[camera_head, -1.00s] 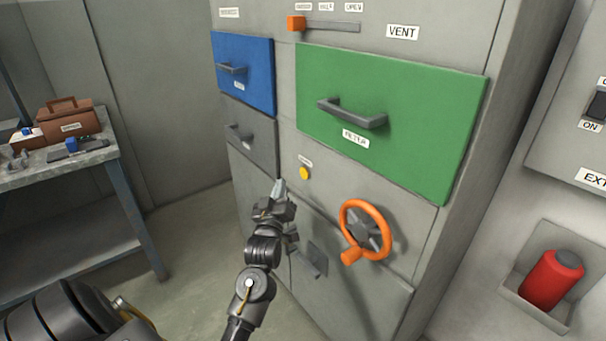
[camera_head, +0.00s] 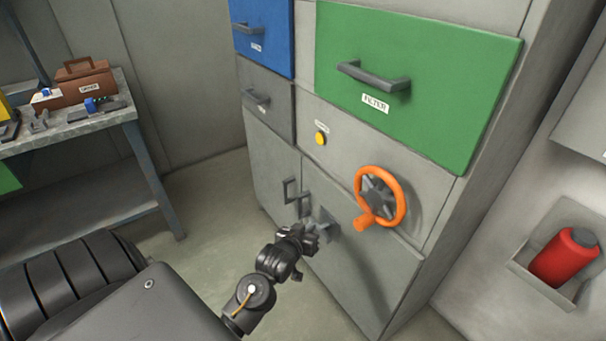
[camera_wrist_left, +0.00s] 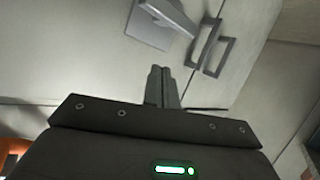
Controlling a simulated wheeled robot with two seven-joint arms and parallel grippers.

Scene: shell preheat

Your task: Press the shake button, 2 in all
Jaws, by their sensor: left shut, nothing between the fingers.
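A round yellow button (camera_head: 320,139) sits on the grey cabinet front, below the green FILTER drawer (camera_head: 430,75). The small label (camera_head: 321,127) above the button is too small to read. My left gripper (camera_head: 312,236) is below the button, in front of the lower doors, and clear of the button. In the left wrist view its two fingers (camera_wrist_left: 161,84) are together with nothing between them. They point at the lower cabinet front near the grey handles (camera_wrist_left: 206,47). My right gripper is not in view.
An orange handwheel (camera_head: 381,197) sticks out right of the button. Grey door handles (camera_head: 292,192) stand out near my left gripper. A blue drawer (camera_head: 263,35) and a grey drawer (camera_head: 268,105) are at left. A workbench (camera_head: 85,125) stands farther left, and a red canister (camera_head: 563,256) sits at right.

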